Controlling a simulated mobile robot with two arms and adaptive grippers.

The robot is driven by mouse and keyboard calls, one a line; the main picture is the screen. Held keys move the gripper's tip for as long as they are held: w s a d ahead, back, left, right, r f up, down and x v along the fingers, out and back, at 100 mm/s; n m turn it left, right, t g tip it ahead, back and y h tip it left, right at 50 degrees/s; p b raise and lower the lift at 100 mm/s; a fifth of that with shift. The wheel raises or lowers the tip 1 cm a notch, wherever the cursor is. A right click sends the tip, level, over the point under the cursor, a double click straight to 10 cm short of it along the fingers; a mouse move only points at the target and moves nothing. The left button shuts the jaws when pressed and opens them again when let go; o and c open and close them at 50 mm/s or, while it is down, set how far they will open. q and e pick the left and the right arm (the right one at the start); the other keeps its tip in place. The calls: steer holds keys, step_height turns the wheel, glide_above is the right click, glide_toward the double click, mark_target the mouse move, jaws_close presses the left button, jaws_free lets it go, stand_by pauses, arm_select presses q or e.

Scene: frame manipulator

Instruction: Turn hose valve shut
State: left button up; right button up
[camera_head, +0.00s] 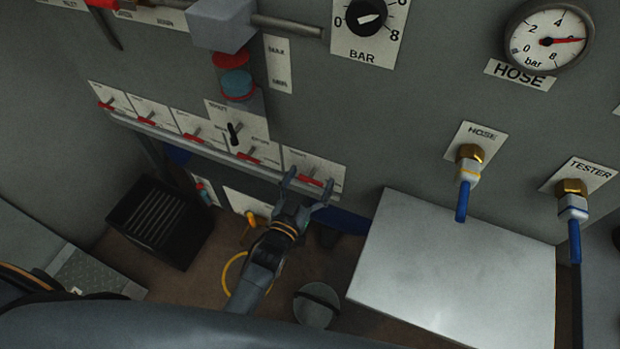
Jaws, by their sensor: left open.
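The hose valve (468,165) is on the grey panel at centre right, just under a HOSE label (482,136). It has a brass fitting, a silver body and a blue lever (461,202) that hangs straight down. My left gripper (309,182) is open and empty, fingers pointing up, near the lower edge of the panel. It shows well to the left of the valve and slightly above the lever's lower tip in the picture. My right gripper is not in view.
A similar TESTER valve (572,202) with a blue lever is at the right. A white box top (460,275) lies below the hose valve. A row of small red levers (245,155) and a rail are behind my left gripper. A HOSE gauge (549,38) is above.

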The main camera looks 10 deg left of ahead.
arm_select(q)
steer(key=c, duration=1.1)
steer(key=shift+c, duration=0.2)
